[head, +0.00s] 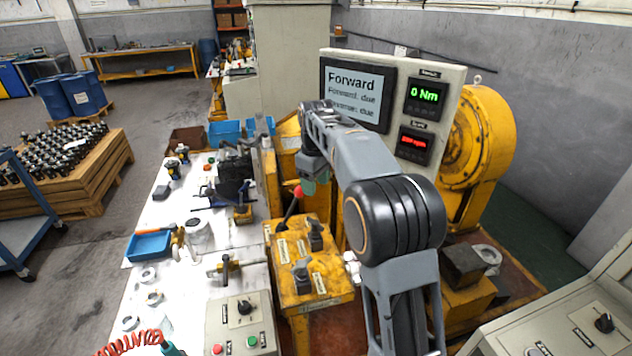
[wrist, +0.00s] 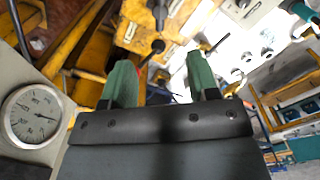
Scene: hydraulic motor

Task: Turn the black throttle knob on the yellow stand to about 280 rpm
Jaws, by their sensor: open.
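The yellow stand (head: 332,283) is in the middle of the head view, with two black controls on its top: one at the back (head: 316,236) and one at the front (head: 301,276). Its small labels are too blurred to tell which is the throttle knob. My gripper (head: 313,187) is above and behind the stand, apart from both controls, partly hidden by my arm. In the wrist view my gripper (wrist: 161,78) has its green fingers apart with nothing held. A dark round knob (wrist: 158,46) shows beyond the fingers there.
A display panel (head: 450,88) shows "Forward", 0 Nm in green and a blurred red reading. A red-ended lever (head: 298,192) is close to my gripper. A cluttered white table (head: 228,285) is left of the stand. A gauge (wrist: 32,116) is at left in the wrist view.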

